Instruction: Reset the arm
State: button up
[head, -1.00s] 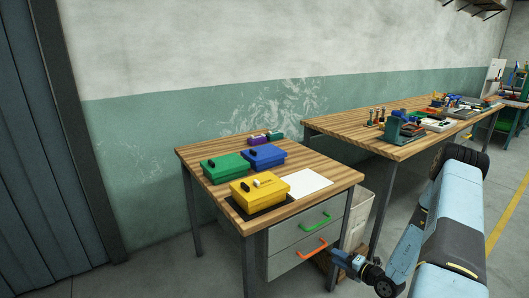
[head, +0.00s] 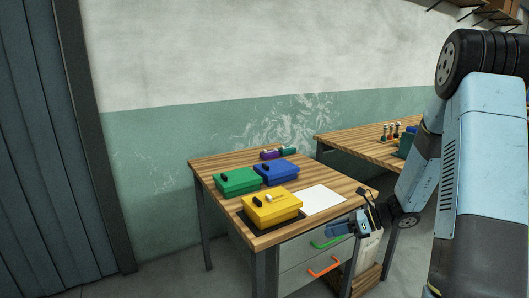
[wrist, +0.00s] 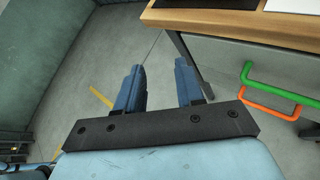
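My gripper (head: 338,229) is in front of the small wooden table's (head: 222,169) right front edge, near the drawer handles in the head view. In the wrist view its two blue fingers (wrist: 160,88) stand apart with bare floor between them, so it is open and empty. My light blue arm fills the right side of the head view and is bent, with the forearm reaching left. The green drawer handle (wrist: 280,86) and the orange drawer handle (wrist: 268,108) show to the right of the fingers, apart from them.
On the table are a green box (head: 237,180), a blue box (head: 276,172), a yellow box (head: 271,209) on a dark mat and a white sheet (head: 323,199). A longer workbench (head: 350,146) with tools stands behind my arm. A wooden crate (head: 366,281) is below.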

jog(key=s+d+r+n+t+h, duration=0.1)
jog(key=s+r+n+t+h, duration=0.2)
jog(key=s+r+n+h, duration=0.9)
jog(key=shift+s+d+r+n+h, duration=0.3)
jog(key=shift+s+d+r+n, duration=0.05)
jog(key=shift+s+r+n, duration=6.05)
jog(key=shift+s+r, duration=0.15)
jog(key=shift+s, duration=0.05)
